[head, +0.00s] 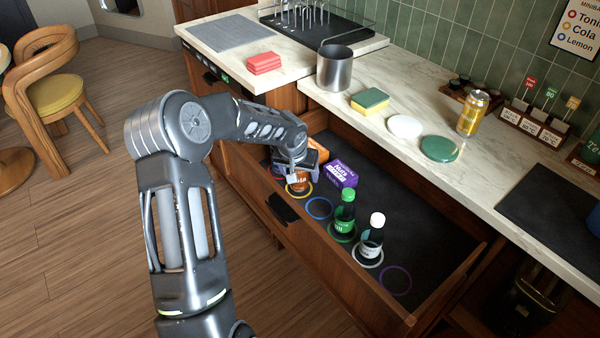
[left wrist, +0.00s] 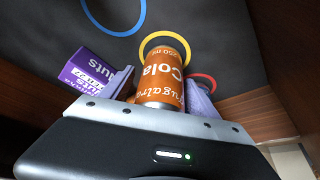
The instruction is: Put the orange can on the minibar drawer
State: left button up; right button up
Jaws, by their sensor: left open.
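The orange cola can (head: 299,184) is at the yellow ring (head: 299,193) on the dark floor of the open minibar drawer (head: 432,236). My left gripper (head: 300,172) is over the can and hides its upper part. In the left wrist view the orange can (left wrist: 163,78) lies between the two open fingers (left wrist: 160,95), its far end at the yellow ring (left wrist: 165,36). I cannot tell whether the fingers touch it. My right gripper is not in view.
A purple nuts box (head: 342,174) stands close beside the gripper. A green bottle (head: 344,212) and a white-capped bottle (head: 371,240) stand on rings farther right. The counter edge (head: 400,150) overhangs the drawer's back. A golden can (head: 472,112) is on the counter.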

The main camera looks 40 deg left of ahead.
pick_arm(q)
jog(key=shift+s+r, duration=0.1)
jog(key=shift+r, duration=0.3)
jog(key=v, duration=1.1)
jog(key=shift+r, duration=0.2)
